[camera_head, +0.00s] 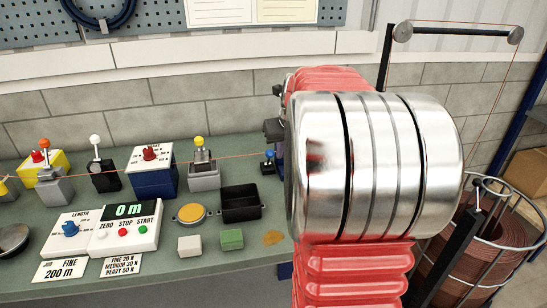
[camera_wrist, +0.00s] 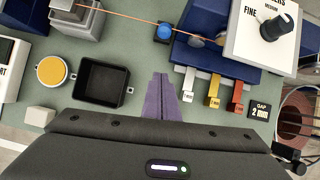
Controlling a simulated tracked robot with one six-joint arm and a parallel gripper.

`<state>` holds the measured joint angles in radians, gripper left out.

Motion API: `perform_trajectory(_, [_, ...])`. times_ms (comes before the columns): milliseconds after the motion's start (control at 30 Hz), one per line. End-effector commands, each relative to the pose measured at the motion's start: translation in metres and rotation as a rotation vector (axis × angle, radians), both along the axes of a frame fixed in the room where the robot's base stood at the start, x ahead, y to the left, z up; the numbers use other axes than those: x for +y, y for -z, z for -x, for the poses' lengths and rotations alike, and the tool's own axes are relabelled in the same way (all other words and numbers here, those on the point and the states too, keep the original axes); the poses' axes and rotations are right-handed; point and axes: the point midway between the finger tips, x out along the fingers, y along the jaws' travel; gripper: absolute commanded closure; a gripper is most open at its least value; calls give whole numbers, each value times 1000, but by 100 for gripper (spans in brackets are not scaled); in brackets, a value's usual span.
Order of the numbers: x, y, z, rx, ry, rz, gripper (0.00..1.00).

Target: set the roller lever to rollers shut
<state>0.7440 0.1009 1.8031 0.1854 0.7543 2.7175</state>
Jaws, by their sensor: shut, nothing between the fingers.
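No label I can read in full marks the roller lever. A lever with a round blue knob (camera_head: 270,156) stands at the back of the bench, just left of my arm. It also shows in the wrist view as a blue knob (camera_wrist: 164,33) beside a blue unit (camera_wrist: 205,52). On that unit is a white panel with a black dial (camera_wrist: 275,30), its label partly cut off; "FINE" and "MEDIUM" show. My gripper (camera_wrist: 160,78) has purple fingers, shut and empty over bare bench, nearer than the blue knob and apart from it. In the head view my arm hides the gripper.
White, yellow and red tabs (camera_wrist: 211,85) and a "GAP 2 mm" sign (camera_wrist: 260,110) lie right of my fingers. A black tray (camera_head: 241,203) and yellow disc (camera_head: 192,213) lie left. A wire (camera_head: 230,156) crosses behind. Other knobbed levers stand at the left.

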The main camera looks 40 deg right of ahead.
Motion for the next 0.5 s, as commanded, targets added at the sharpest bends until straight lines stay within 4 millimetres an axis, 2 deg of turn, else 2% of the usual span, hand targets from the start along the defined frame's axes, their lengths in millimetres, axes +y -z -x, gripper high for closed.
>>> perform_trajectory(267, [0,3,-1,1,-2,0,100])
perform_trajectory(500, [-5,23,-10,3,-2,-1,100])
